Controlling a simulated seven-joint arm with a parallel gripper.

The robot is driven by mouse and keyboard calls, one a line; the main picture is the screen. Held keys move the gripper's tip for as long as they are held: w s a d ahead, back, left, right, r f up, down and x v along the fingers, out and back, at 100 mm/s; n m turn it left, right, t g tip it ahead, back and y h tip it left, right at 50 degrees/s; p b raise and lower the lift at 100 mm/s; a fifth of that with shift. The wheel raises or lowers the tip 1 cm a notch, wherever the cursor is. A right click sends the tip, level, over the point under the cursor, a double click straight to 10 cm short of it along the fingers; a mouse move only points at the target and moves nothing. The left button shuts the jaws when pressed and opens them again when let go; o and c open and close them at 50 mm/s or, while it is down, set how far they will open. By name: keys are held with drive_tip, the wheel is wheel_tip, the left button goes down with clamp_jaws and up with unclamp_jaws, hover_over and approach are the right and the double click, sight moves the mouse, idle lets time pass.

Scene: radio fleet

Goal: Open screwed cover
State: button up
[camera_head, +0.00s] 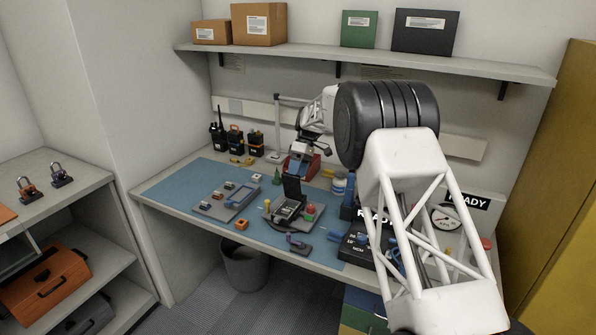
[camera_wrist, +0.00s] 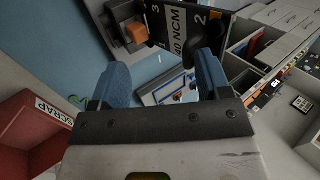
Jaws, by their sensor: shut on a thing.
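In the wrist view the two blue fingers of my gripper (camera_wrist: 160,72) stand apart, with a dark lettered panel (camera_wrist: 165,28) at their tips. It is marked "40 NCM", "3" and "2". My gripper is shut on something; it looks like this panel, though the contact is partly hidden. In the head view a device in a dark fixture (camera_head: 287,208) sits on the blue mat, with a dark plate (camera_head: 292,186) standing upright at its back. My wrist is behind and above it; the fingertips are not clear there. I cannot tell whether plate and panel are one thing.
A red scrap box (camera_wrist: 35,130) is at the left of the wrist view. On the mat lie a parts tray (camera_head: 228,203) and an orange block (camera_head: 242,224). Radios (camera_head: 235,140) stand at the back left. A black station (camera_head: 354,246) is at the right. A shelf (camera_head: 370,64) runs above.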

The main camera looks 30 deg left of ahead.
drive_tip(key=shift+w+f, duration=0.25)
drive_tip(key=c, duration=0.3)
drive_tip(key=v, duration=0.7)
drive_tip(key=shift+r, duration=0.5)
